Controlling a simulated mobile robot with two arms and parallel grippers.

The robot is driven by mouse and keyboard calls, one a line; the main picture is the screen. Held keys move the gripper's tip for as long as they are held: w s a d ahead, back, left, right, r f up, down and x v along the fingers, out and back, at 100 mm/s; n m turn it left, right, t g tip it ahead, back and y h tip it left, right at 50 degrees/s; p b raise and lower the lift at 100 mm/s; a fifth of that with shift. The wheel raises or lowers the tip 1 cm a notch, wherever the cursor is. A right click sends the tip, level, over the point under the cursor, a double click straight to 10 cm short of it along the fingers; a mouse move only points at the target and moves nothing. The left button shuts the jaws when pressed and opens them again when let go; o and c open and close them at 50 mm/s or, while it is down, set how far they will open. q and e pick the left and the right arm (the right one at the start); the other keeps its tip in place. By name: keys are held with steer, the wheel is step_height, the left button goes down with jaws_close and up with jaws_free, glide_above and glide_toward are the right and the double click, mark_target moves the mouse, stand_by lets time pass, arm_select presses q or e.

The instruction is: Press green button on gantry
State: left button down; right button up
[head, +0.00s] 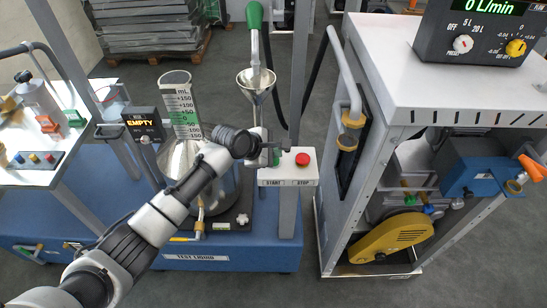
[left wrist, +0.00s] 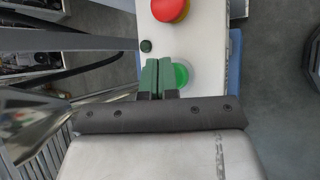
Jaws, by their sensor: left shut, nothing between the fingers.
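The gantry's white button box (head: 305,172) carries START and STOP labels on its front. In the left wrist view the bright green button (left wrist: 181,76) shows beside and partly behind my closed green fingertips. My left gripper (head: 268,154) is at the START side of the box in the head view and hides most of the green button there. In the left wrist view my left gripper (left wrist: 158,78) is shut and empty, its tips overlapping the button's edge; whether they touch cannot be told. My right gripper is not in view.
A red button (head: 302,159) sits on the STOP side, also seen in the left wrist view (left wrist: 170,8). A metal funnel (head: 256,82) and a graduated cylinder (head: 181,105) stand nearby. A white-topped cart (head: 447,93) stands right, with grey floor between.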

arm_select(q)
steer(key=shift+f, duration=0.5)
stand_by(0.8)
steer(key=shift+r+p, duration=0.9)
steer(key=shift+p, duration=0.35)
step_height(320, 180, up, 5)
steer(key=p, duration=0.6)
stand_by(0.3)
